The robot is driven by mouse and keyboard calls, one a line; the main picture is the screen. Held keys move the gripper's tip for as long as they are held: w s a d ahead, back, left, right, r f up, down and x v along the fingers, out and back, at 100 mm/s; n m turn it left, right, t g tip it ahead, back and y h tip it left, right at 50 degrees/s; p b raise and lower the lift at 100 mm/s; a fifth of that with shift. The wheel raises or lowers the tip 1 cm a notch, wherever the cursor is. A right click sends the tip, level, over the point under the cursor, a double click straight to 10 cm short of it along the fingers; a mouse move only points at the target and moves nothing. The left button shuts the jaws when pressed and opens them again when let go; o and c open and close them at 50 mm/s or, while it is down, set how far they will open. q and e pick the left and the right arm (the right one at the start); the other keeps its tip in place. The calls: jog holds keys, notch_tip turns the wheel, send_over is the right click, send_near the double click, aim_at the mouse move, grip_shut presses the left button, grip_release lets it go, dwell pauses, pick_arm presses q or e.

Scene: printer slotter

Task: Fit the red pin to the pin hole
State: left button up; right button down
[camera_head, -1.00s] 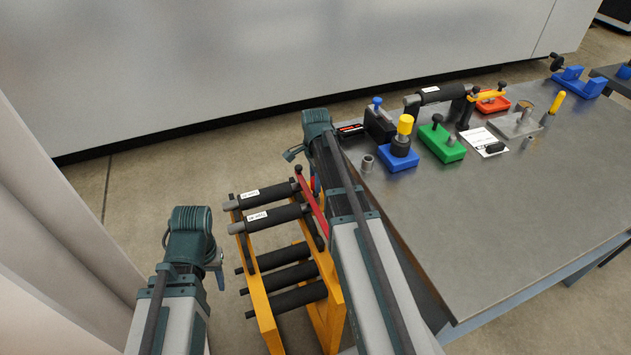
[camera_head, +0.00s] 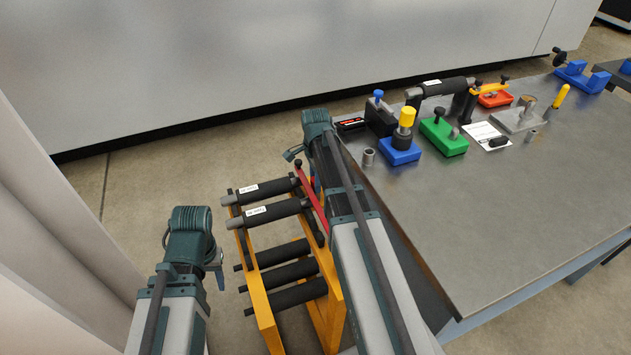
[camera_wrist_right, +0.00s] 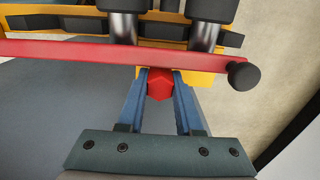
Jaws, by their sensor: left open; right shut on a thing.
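My right gripper (camera_wrist_right: 160,86) is shut on the red pin, whose red faceted head (camera_wrist_right: 160,82) shows between the blue fingers in the right wrist view. The pin is at the lower edge of a long red bar (camera_wrist_right: 80,52), with an orange bracket (camera_wrist_right: 203,78) just behind. I cannot tell whether the pin is in a hole; no pin hole is visible. In the head view the red bar (camera_head: 309,196) lies along the orange rack (camera_head: 264,308), and my right arm hides most of the gripper.
The rack holds several black rollers (camera_head: 290,272). A black knob (camera_wrist_right: 244,76) ends the red bar. To the right, the grey table (camera_head: 500,230) carries a blue block (camera_head: 399,157), a green block (camera_head: 443,138) and other parts at its far side. Its front is bare.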

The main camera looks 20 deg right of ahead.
jog(key=shift+f, duration=0.25)
dwell(0.7)
jog(key=shift+c, duration=2.4)
grip_release()
jog(key=shift+r, duration=0.1)
notch_tip(320, 180, up, 14)
jog(key=p, duration=1.3)
jog(key=shift+f+p, duration=0.2)
jog(key=shift+p, duration=0.1)
jog(key=s+a+r+n, duration=0.1)
jog(key=s+a+n, duration=0.9)
jog(key=a+n, duration=0.1)
jog(key=s+a+n+h+p, duration=0.1)
jog(key=s+a+n, duration=0.9)
jog(key=a, duration=0.3)
jog(key=shift+a+r+n+p, duration=0.2)
jog(key=shift+r+n+p, duration=0.15)
jog(key=shift+n, duration=0.35)
